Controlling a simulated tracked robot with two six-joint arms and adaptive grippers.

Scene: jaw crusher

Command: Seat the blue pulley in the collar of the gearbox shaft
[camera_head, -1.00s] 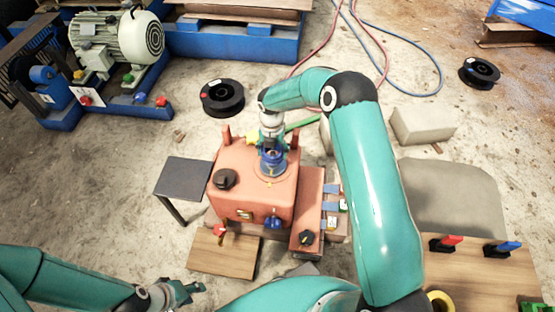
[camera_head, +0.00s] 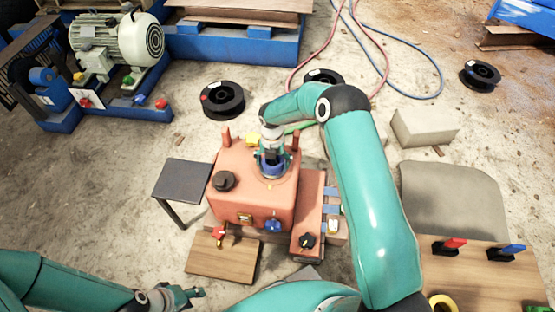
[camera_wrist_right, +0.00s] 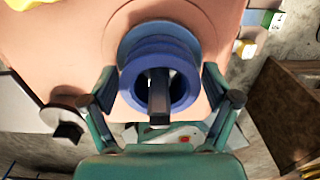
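The blue pulley (camera_head: 272,170) is at the gearbox shaft, on top of the orange gearbox (camera_head: 245,195). In the right wrist view the pulley (camera_wrist_right: 134,85) is a blue ring around a dark, square-ended shaft (camera_wrist_right: 158,105), with a duller blue disc behind it. Whether it sits fully in the collar cannot be told. My right gripper (camera_head: 271,150) is above it. In the wrist view its fingers (camera_wrist_right: 158,72) stand either side of the pulley, seemingly against its rim. My left gripper (camera_head: 196,292) is low at the left, away from the gearbox; its opening is unclear.
A black knob (camera_head: 224,180) is on the gearbox top. A dark stool (camera_head: 184,178) stands left of it. A wooden board (camera_head: 222,258) lies in front. A grey block (camera_head: 424,127) and black reels (camera_head: 222,99) are on the floor. A motor (camera_head: 115,38) stands upper left.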

